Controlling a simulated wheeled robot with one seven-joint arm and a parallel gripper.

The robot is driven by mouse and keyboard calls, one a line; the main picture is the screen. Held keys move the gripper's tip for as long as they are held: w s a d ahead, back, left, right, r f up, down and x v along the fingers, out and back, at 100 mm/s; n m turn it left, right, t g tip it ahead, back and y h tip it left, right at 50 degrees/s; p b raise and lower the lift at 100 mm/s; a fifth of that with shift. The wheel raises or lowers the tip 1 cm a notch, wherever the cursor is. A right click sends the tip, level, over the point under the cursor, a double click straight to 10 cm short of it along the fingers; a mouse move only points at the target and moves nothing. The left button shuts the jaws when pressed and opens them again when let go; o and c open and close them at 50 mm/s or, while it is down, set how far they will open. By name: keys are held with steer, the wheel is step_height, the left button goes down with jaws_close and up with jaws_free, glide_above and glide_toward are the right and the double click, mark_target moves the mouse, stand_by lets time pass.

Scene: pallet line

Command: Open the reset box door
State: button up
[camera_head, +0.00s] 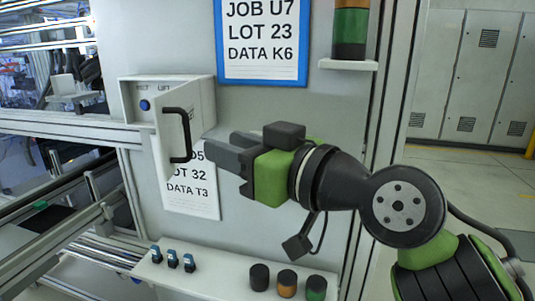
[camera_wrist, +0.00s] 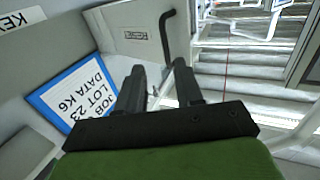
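The reset box (camera_head: 137,98) is a pale box on the wall panel, with a blue button (camera_head: 144,105) and small lettering on its face. Its door (camera_head: 198,103) stands swung out, so the box front shows to its left. The door's black bar handle (camera_head: 187,134) is near its free edge; it also shows in the wrist view (camera_wrist: 166,28), with a small label on the door (camera_wrist: 115,30). My gripper (camera_head: 222,150) is just right of the handle, fingers pointing left. In the wrist view its two fingers (camera_wrist: 160,76) are apart with nothing between them.
A blue-framed sign (camera_head: 262,40) is above my gripper; a white sheet (camera_head: 190,190) hangs behind the door. A shelf (camera_head: 220,277) below holds small blue switches and coloured cylinders. A stack light (camera_head: 350,28) is at upper right. Conveyor rails (camera_head: 70,125) are at left.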

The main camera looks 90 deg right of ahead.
steer(key=v, duration=0.7)
stand_by(0.4)
